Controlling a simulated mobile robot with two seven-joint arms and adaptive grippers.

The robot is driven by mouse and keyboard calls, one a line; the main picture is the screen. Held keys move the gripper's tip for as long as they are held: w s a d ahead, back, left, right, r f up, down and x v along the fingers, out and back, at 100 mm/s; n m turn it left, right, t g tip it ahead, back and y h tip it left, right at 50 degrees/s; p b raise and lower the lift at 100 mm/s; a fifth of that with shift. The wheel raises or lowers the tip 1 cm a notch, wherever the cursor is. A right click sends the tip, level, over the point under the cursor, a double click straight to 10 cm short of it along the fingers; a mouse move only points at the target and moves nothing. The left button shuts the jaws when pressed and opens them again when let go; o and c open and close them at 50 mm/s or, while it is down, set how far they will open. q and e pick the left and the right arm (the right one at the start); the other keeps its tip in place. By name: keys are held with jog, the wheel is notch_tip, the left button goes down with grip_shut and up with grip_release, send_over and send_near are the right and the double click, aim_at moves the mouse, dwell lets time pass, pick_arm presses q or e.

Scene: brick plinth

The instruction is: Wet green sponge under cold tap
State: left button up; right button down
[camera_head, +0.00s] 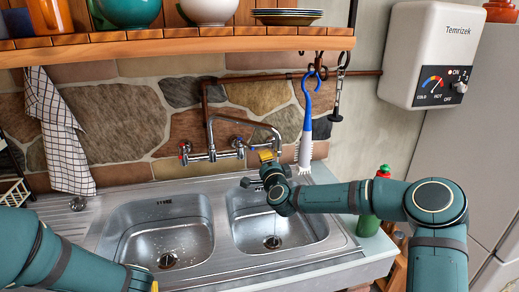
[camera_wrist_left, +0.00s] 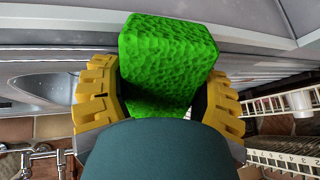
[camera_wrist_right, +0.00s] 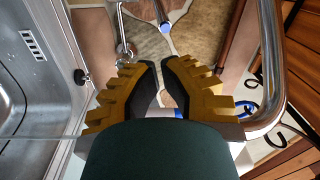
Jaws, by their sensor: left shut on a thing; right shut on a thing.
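My left gripper (camera_wrist_left: 160,85) is shut on the green sponge (camera_wrist_left: 170,45). The sponge sticks out between its yellow fingers. This hand is almost wholly below the head view's bottom edge, and the sponge is hidden there. My right gripper (camera_wrist_right: 163,68) is at the wall tap (camera_head: 212,135), on its right side. Its fingers are drawn together, and what lies between them is hidden. A blue-capped tap handle (camera_wrist_right: 165,27) shows just beyond the fingertips. The spout (camera_wrist_right: 272,60) curves past the gripper. The red-marked handle (camera_head: 185,148) is at the tap's left end. I cannot tell whether water runs.
The sink has a left basin (camera_head: 160,205) and a right basin (camera_head: 300,233). A blue brush (camera_head: 306,130) hangs right of the tap. A green bottle (camera_head: 369,222) stands behind my right forearm. A wooden shelf (camera_head: 200,43) hangs above. The left basin is empty.

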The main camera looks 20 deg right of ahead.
jog(key=w, duration=0.7)
jog(key=shift+w+r, duration=0.2)
jog(key=shift+d, duration=0.1)
pick_arm(q)
jog(key=shift+f+b, duration=0.35)
jog(key=shift+s+f+b, duration=0.15)
jog(key=shift+f+b, duration=0.2)
jog(key=shift+b, duration=0.05)
jog(key=shift+c, duration=0.5)
pick_arm(e)
jog(key=shift+s+a, duration=0.35)
jog(key=shift+a, duration=0.4)
